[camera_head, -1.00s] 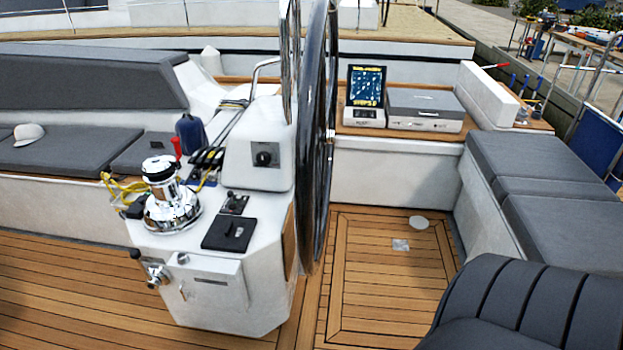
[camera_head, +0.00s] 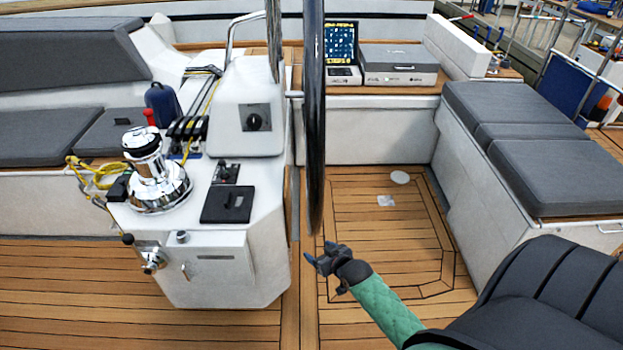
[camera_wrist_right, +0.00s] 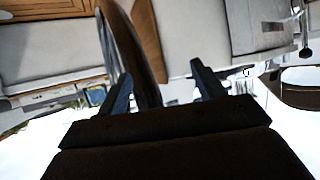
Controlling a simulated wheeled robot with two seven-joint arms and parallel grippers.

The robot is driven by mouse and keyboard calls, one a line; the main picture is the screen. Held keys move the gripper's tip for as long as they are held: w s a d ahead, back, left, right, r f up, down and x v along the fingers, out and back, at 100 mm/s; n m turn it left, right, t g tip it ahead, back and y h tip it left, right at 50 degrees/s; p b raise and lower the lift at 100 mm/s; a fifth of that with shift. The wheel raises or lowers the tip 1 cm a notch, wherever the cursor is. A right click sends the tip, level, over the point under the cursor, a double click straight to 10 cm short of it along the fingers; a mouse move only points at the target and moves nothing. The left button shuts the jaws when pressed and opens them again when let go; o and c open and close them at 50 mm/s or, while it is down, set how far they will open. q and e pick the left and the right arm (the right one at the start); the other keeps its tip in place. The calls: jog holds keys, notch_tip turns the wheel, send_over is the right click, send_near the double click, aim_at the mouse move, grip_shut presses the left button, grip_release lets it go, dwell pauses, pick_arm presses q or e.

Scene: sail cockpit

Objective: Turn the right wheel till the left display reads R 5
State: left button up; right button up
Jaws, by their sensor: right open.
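A large dark wheel (camera_head: 315,120) stands nearly edge-on beside the white console in the head view. Its rim (camera_wrist_right: 128,50) also shows in the right wrist view, running down toward the space between my fingers. My right gripper (camera_head: 322,268) is open and empty, just below the wheel's lower end in the head view. In the right wrist view its two fingers (camera_wrist_right: 160,90) stand apart with the rim between them in the picture; I cannot tell whether they touch it. No display reading R 5 can be made out. My left gripper is out of view.
The white console (camera_head: 225,265) with a chrome winch (camera_head: 155,180) and a black knob (camera_head: 254,122) stands left of the wheel. Grey cushions (camera_head: 530,165) line the right.

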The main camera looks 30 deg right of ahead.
aim_at(320, 180)
jog(key=w+r+t, duration=0.1)
jog(key=r, duration=0.3)
jog(key=d+r+t, duration=0.1)
jog(key=r, duration=0.4)
jog(key=w+d+r+t+b, duration=0.1)
jog(key=r, duration=0.4)
jog(key=shift+w+d, duration=0.25)
jog(key=shift+w, duration=0.1)
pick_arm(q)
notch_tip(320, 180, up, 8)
pick_arm(e)
jog(key=r+t, duration=0.1)
jog(key=r, duration=0.6)
jog(key=d+r+t, duration=0.1)
jog(key=r, duration=0.3)
jog(key=shift+s+t+b, duration=0.15)
jog(key=shift+t+b, duration=0.15)
jog(key=shift+w, duration=0.25)
jog(key=w+p, duration=0.2)
jog(key=w, duration=0.3)
jog(key=shift+w+a, duration=0.15)
jog(key=shift+w, duration=0.25)
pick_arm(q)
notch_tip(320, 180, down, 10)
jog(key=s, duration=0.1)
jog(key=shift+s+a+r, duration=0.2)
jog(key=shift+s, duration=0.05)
pick_arm(e)
jog(key=shift+w+f, duration=0.1)
jog(key=shift+w, duration=0.5)
